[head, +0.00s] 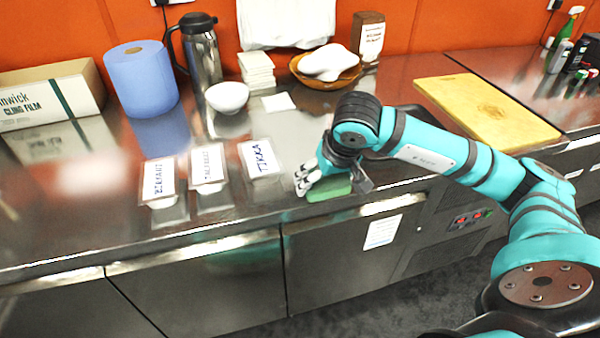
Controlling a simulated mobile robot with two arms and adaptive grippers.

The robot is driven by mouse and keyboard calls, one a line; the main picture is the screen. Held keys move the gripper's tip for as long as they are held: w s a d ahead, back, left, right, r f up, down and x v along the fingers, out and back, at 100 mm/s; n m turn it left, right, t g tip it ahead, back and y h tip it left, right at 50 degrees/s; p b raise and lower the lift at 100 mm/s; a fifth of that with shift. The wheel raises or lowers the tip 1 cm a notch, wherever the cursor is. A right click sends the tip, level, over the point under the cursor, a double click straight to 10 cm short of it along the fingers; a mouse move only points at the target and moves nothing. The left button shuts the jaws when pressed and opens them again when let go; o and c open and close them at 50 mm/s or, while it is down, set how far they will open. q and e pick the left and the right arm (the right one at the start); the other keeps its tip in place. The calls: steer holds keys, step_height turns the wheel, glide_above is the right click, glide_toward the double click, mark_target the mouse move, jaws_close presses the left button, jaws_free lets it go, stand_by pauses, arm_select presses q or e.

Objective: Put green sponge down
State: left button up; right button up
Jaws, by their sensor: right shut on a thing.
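The green sponge (328,188) is at the front edge of the steel counter, under my right gripper (322,184). My right gripper is shut on it, and its fingers and wrist cover part of the sponge. The sponge is very low over the counter; I cannot tell whether it touches the surface. My left gripper is not in view.
Behind stand a white bowl (227,97), a blue paper roll (142,78), a steel flask (201,50) and a wooden bowl (312,82). A yellow cutting board (487,108) lies right.

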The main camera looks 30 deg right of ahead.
steer(key=shift+w+d+p, duration=0.1)
steer(key=shift+w+p, duration=0.2)
steer(key=shift+w, duration=0.4)
steer(key=w, duration=0.1)
steer(key=w+d, duration=0.1)
steer(key=w, duration=0.1)
steer(key=w+d+p, duration=0.1)
steer(key=shift+w+d+f, duration=0.15)
steer(key=shift+d+f, duration=0.05)
steer(key=shift+f, duration=0.15)
steer(key=p, duration=0.2)
glide_above(314, 156)
steer(key=s, duration=0.2)
steer(key=shift+w+a+f, duration=0.15)
steer(key=shift+w+f, duration=0.1)
steer(key=shift+f, duration=0.3)
step_height(314, 156, down, 3)
steer(key=shift+f+p, duration=0.1)
steer(key=shift+p, duration=0.55)
steer(key=shift+w+f, duration=0.1)
steer(key=shift+f, duration=0.1)
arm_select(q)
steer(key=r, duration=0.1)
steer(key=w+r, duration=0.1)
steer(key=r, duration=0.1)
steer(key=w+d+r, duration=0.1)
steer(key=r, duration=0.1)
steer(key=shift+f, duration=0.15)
arm_select(e)
steer(key=shift+f, duration=0.1)
